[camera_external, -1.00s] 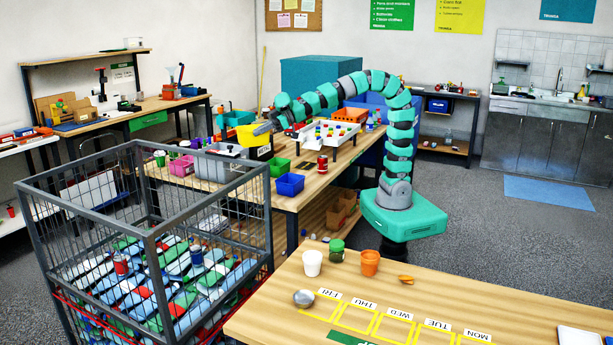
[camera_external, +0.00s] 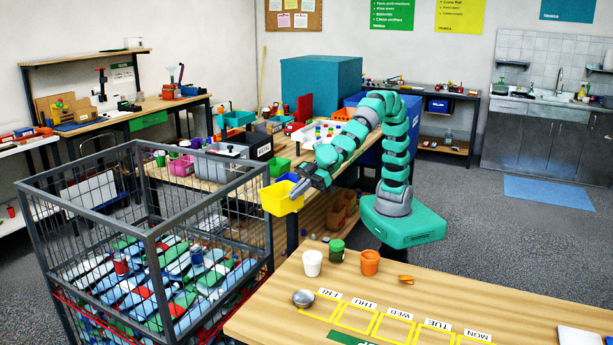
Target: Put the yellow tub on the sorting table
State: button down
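The yellow tub (camera_external: 278,201) hangs in the air at the front edge of the middle table (camera_external: 232,187), upright or nearly so. My gripper (camera_external: 297,190) is at the tub's right side and appears shut on its rim; the fingertips are small and partly hidden. The tub covers part of a blue bin behind it. Which table is the sorting table is not marked legibly; a wooden table (camera_external: 440,299) with yellow outlined spaces and day labels stands in front.
A wire cage (camera_external: 150,240) full of packets stands at the left. On the front table are a white cup (camera_external: 312,262), a green-lidded jar (camera_external: 337,250), an orange pot (camera_external: 370,262) and a round metal item (camera_external: 303,298). The labelled spaces are mostly clear.

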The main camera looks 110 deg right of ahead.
jog(key=s+a+f+n+g+y+b, duration=0.15)
jog(key=s+a+f, duration=0.25)
jog(key=s+a, duration=0.8)
jog(key=s+a+f+n+g+y+b, duration=0.15)
jog(key=s+a+f, duration=0.25)
jog(key=s+a, duration=0.75)
jog(key=shift+n+t+y, duration=0.3)
jog(key=shift+n+y, duration=0.1)
jog(key=f+b, duration=0.2)
jog(key=f, duration=0.1)
jog(key=w+a+f+b, duration=0.1)
jog(key=f+b, duration=0.1)
jog(key=f, duration=0.2)
jog(key=w+a+f+b, duration=0.1)
jog(key=f+b, duration=0.1)
jog(key=f, duration=0.1)
jog(key=shift+w+a+f, duration=0.25)
jog(key=shift+r, duration=0.1)
jog(key=c, duration=1.7)
grip_release()
